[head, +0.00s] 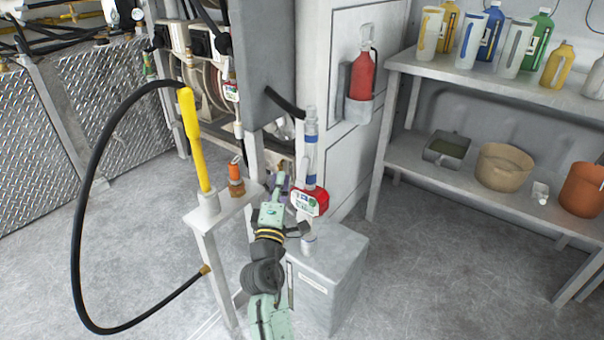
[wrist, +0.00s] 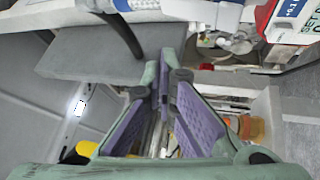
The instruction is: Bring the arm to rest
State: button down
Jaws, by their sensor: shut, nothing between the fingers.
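My arm rises from the bottom middle of the head view, in front of the grey cabinet (head: 335,255). My gripper (head: 279,183) is at its far end, beside the red-cased meter (head: 310,202). In the wrist view the purple finger pads (wrist: 163,95) come together at their tips with nothing between them. Part of the red and white meter (wrist: 285,22) shows at the top right of the wrist view. Whether the gripper touches anything is hard to tell.
A yellow-handled tool (head: 190,135) with a black hose stands on a grey post at left. An orange-topped item (head: 236,172) stands near the gripper. Shelves (head: 490,90) with bottles and tubs are at right. The floor (head: 440,260) at right is clear.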

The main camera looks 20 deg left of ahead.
jog(key=shift+s+a+r, duration=0.15)
jog(key=shift+s, duration=0.35)
